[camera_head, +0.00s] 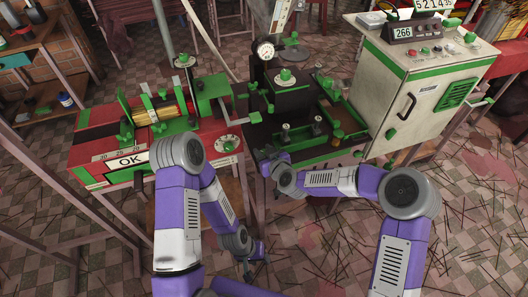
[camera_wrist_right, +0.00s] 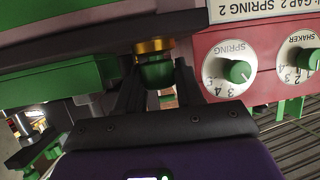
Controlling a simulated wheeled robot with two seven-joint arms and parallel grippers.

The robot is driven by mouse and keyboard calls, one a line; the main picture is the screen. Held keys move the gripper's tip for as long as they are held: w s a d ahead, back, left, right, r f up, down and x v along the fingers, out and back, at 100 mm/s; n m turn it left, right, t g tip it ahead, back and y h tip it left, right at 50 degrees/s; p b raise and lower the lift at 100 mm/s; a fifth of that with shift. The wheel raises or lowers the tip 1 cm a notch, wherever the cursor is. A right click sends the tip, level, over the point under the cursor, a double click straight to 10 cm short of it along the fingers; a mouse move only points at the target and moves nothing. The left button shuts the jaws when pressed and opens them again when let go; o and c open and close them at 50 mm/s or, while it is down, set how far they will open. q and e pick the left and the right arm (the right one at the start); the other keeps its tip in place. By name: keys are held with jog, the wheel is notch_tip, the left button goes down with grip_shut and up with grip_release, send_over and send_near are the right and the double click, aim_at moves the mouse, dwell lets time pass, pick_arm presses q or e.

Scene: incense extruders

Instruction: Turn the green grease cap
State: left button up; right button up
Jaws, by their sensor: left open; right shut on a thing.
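The green grease cap (camera_wrist_right: 157,74) shows in the right wrist view, under a brass collar (camera_wrist_right: 153,46) on the underside of a dark machine edge. My right gripper (camera_wrist_right: 158,84) has one dark finger on each side of the cap and is shut on it. In the head view my right gripper (camera_head: 267,165) is at the front lower edge of the dark machine (camera_head: 285,130), and I cannot make out the cap there. My left gripper (camera_head: 254,264) hangs low in front of the machines, open and empty, over the floor.
A red panel with a SPRING knob (camera_wrist_right: 238,71) and a SHAKER knob (camera_wrist_right: 308,59) is close right of the cap in the wrist view. The red and green machine (camera_head: 105,150) stands left. A cream control cabinet (camera_head: 420,85) stands right. Open tiled floor (camera_head: 480,220) lies at lower right.

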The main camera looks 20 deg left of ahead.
jog(key=m+t+h+p, duration=0.1)
jog(key=m+h, duration=0.1)
jog(key=h, duration=0.1)
jog(key=shift+s+a+r+m+t+p, duration=0.1)
jog(key=shift+a+m+t+p, duration=0.05)
jog(key=shift+m+t+p, duration=0.25)
jog(key=m+t+h+p, duration=0.1)
jog(key=m+h+p, duration=0.1)
jog(key=shift+m+h, duration=0.4)
jog(key=m+h+p, duration=0.1)
jog(key=m+h, duration=0.1)
jog(key=shift+t+h, duration=0.3)
jog(key=shift+h, duration=0.1)
jog(key=shift+m+h+p, duration=0.95)
jog(key=shift+m+h, duration=0.55)
jog(key=shift+d+f, duration=0.2)
jog(key=o, duration=1)
jog(key=shift+c, duration=0.2)
